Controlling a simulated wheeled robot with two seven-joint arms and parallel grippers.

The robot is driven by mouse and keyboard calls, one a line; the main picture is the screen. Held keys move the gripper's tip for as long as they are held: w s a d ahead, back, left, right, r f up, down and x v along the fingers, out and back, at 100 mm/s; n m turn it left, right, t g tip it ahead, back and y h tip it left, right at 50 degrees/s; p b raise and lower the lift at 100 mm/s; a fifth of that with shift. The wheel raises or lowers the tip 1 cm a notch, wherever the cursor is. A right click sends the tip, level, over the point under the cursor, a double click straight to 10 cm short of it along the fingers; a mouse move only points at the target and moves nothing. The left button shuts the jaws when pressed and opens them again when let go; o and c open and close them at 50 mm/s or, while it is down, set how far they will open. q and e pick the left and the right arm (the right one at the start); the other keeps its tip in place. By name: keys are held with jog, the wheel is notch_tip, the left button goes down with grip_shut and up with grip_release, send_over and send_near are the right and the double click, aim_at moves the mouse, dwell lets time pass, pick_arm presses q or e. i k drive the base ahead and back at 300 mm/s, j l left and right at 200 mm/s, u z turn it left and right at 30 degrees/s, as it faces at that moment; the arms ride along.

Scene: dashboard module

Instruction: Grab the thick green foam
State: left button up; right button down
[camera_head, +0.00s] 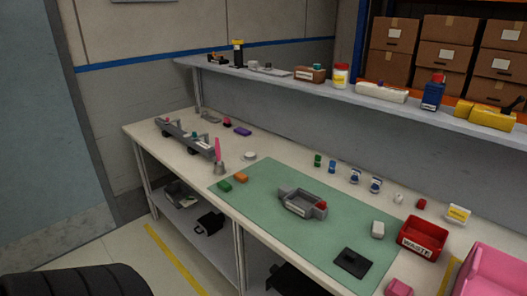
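A small green block (225,186), which looks like the green foam, lies at the left edge of the green mat (330,254) on the workbench. An orange block (240,178) of similar size lies just behind and to the right of it. The green block's thickness is hard to judge at this size. Nothing covers it. Neither of my grippers can be made out in the head view.
A grey pink-topped holder (219,165) stands close behind the green block. A grey module housing (302,203) sits mid-mat. A red waste bin (423,238) and pink bin (491,272) are at right. A loaded shelf (300,82) runs along the back.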

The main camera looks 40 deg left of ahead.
aim_at(225, 187)
jog(key=u, duration=1.65)
